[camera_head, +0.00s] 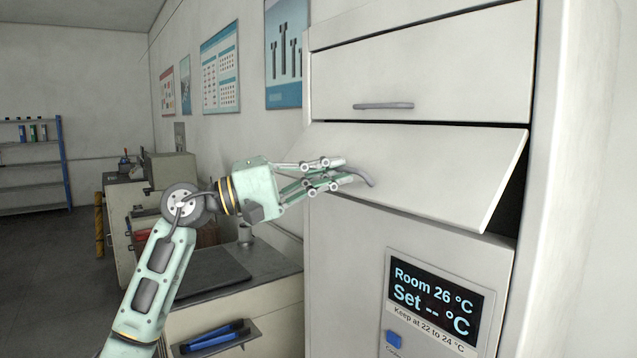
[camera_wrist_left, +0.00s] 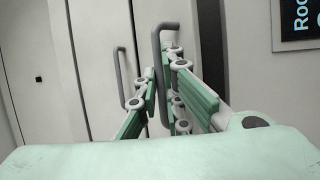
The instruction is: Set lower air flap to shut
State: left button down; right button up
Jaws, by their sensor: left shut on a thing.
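The lower air flap (camera_head: 435,170) is a white panel on the tall white cabinet. It stands tilted open, its bottom edge swung out, with a dark gap at its right side. My left gripper (camera_head: 342,174) is shut on the flap's grey bar handle (camera_head: 362,178), near the flap's left part. In the left wrist view the fingers (camera_wrist_left: 165,92) close around the handle (camera_wrist_left: 157,60), whose curved end sticks out past them. My right gripper is in neither view.
The upper flap (camera_head: 425,75) lies flush above, with its own grey handle (camera_head: 384,106). A display (camera_head: 433,300) below reads Room 26 °C, Set -- °C, over a blue switch (camera_head: 393,340). A bench (camera_head: 230,280) with a blue-handled tool in a tray stands left of the cabinet.

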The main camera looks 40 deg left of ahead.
aim_at(341, 192)
pick_arm(q)
jog(key=f+b, duration=0.1)
jog(key=b, duration=0.1)
jog(key=w+f+m+h+b, duration=0.1)
jog(key=b, duration=0.1)
jog(key=d+f+t+h+b, duration=0.1)
jog(key=f, duration=0.1)
jog(key=shift+w+f+b, duration=0.1)
jog(key=shift+w+b, duration=0.3)
jog(key=shift+w+d+f+b, duration=0.35)
jog(key=shift+w+f+b, duration=0.25)
jog(key=shift+w+b, duration=0.4)
jog(key=shift+w+d+f+b, duration=0.35)
jog(key=shift+w+f+b, duration=0.25)
jog(key=shift+w+b, duration=0.45)
jog(key=shift+w+d+f+b, duration=0.35)
jog(key=shift+w+f+b, duration=0.25)
jog(key=shift+w+b, duration=0.4)
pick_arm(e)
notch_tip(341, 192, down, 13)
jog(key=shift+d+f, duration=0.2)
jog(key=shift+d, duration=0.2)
pick_arm(q)
jog(key=shift+w, duration=0.2)
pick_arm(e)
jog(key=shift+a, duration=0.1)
pick_arm(q)
jog(key=c, duration=2.2)
grip_release()
jog(key=shift+f, duration=0.1)
